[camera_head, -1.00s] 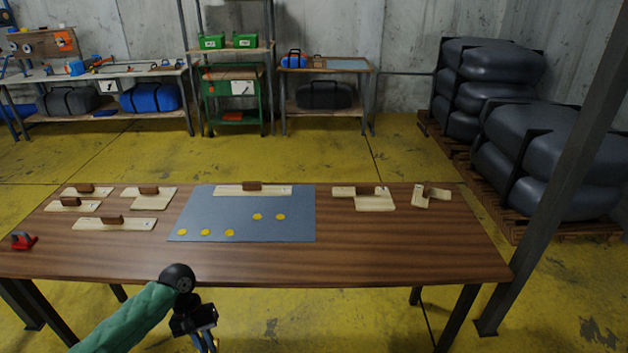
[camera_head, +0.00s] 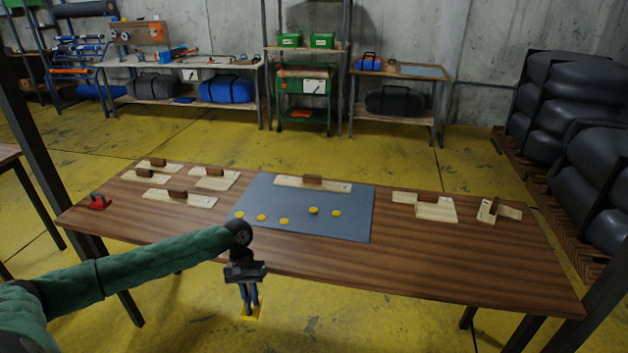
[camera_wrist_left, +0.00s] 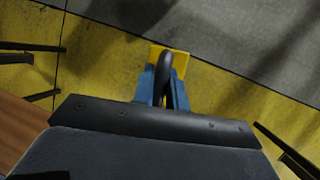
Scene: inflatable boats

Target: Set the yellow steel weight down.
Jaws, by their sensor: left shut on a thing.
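My left gripper (camera_head: 249,295) is shut on the yellow steel weight (camera_head: 250,314) and hangs it in front of the table's near edge, with yellow floor behind it in the head view. In the left wrist view, the blue fingers of the left gripper (camera_wrist_left: 164,88) close around the weight's dark handle (camera_wrist_left: 174,66). A yellow part of the weight (camera_wrist_left: 184,64) shows beyond them; the rest is hidden. My right gripper is not in view.
The wooden table (camera_head: 420,265) has a bare front strip. On it lie a blue-grey mat (camera_head: 345,230) with several yellow discs, wooden pieces with brown grips (camera_head: 436,210), and a red tool (camera_head: 97,202) at left. A dark post (camera_head: 40,130) stands at left.

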